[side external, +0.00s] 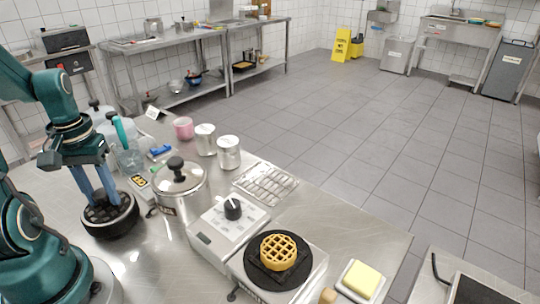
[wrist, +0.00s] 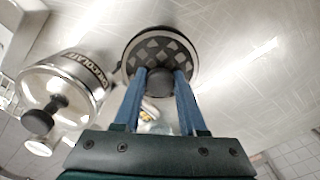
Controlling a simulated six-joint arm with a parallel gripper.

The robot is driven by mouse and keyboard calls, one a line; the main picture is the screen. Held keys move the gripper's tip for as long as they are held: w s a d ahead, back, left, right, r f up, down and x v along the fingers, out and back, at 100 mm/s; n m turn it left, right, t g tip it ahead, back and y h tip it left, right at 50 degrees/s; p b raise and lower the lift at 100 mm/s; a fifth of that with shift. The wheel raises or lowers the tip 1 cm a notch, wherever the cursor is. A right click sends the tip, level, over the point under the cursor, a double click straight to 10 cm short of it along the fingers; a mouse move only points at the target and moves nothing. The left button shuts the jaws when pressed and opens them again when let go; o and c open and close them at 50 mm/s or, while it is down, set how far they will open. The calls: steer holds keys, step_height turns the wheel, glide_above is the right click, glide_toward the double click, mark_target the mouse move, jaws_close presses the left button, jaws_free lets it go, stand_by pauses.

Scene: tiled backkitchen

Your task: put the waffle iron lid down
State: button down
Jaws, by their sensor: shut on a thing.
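The waffle iron lid (side external: 110,222) is a round black disc with a grid pattern, at the left of the steel counter. It also shows at the top middle of the wrist view (wrist: 136,48). My gripper (side external: 104,203) reaches down to it with its blue fingers. In the wrist view my gripper (wrist: 160,80) is shut on the lid's dark knob. I cannot tell whether the lid touches the counter. The waffle iron (side external: 207,238) stands at the front right, open, with a golden waffle (side external: 278,250) on its round black plate.
A lidded steel pot (side external: 180,194) stands right of the lid; it shows at the left of the wrist view (wrist: 88,72). Behind are a scale (side external: 138,181), jug (side external: 128,160) and tins (side external: 229,153). A wire rack (side external: 265,184) and butter dish (side external: 361,279) are further right.

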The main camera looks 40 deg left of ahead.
mark_target(101, 192)
steer(key=shift+f, duration=0.75)
steer(key=shift+f, duration=0.1)
steer(key=shift+c, duration=2.3)
jaws_free()
step_height(101, 192, up, 12)
steer(key=w+d+m+t, duration=0.1)
steer(key=d+m, duration=0.3)
steer(key=d, duration=0.4)
steer(key=w+d+m+t, duration=0.2)
steer(key=d+m+t, duration=0.2)
steer(key=d, duration=0.4)
steer(key=shift+d+m, duration=0.25)
steer(key=shift+m, duration=0.05)
steer(key=shift+o, duration=0.3)
steer(key=shift+s+d+f+t, duration=0.1)
steer(key=shift+s+d+t, duration=0.05)
steer(key=shift+d+t, duration=0.2)
